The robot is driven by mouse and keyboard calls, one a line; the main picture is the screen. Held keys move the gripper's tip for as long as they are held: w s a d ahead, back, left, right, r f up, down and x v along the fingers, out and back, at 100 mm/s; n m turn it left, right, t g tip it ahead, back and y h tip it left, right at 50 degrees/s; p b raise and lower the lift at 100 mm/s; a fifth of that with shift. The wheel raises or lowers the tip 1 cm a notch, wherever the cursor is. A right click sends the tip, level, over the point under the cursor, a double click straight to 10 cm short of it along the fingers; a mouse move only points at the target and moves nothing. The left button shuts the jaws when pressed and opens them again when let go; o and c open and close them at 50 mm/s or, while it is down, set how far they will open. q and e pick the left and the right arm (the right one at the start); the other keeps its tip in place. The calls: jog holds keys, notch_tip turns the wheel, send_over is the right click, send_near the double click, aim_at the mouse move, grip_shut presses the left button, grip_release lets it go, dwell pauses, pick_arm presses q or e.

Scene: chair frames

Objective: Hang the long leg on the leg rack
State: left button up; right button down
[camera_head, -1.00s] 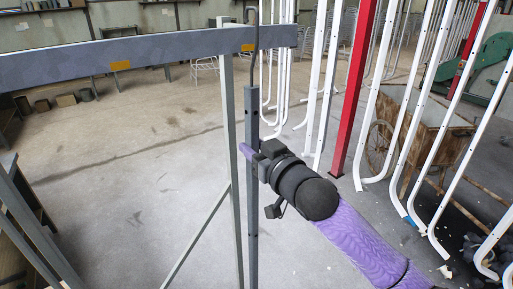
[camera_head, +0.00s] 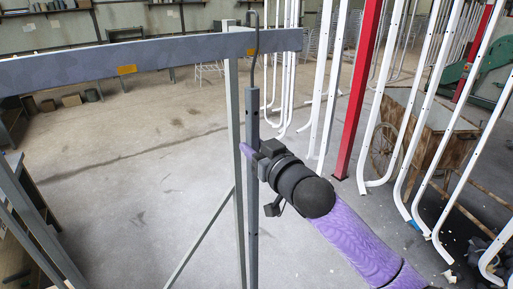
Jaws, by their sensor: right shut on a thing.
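The long leg (camera_head: 252,170) is a grey upright bar with holes and a dark wire hook (camera_head: 256,60) at its top. My right gripper (camera_head: 258,160), on a purple and black arm, is shut on the leg around its middle. The leg hangs upright in the grip. The leg rack is a grey horizontal beam (camera_head: 180,50) with orange labels, carried by a pale post (camera_head: 234,140). The hook passes across the beam near its right end, and its bent tip shows above the beam's top edge. I cannot tell whether it touches the beam. My left gripper is out of view.
White bent tubes (camera_head: 400,120) hang in rows at the right, beside a red post (camera_head: 362,100). A rusty cart (camera_head: 440,150) stands behind them. A dark frame (camera_head: 40,235) is at the lower left. The floor (camera_head: 130,170) left of the post is open.

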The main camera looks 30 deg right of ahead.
dwell(0.3)
jog(key=shift+f+b, duration=0.85)
jog(key=shift+f, duration=0.3)
jog(key=shift+c, duration=1.6)
grip_release()
jog(key=shift+s, duration=0.1)
jog(key=s+p, duration=0.2)
jog(key=s, duration=0.6)
jog(key=shift+d, duration=0.35)
jog(key=shift+w+f, duration=0.1)
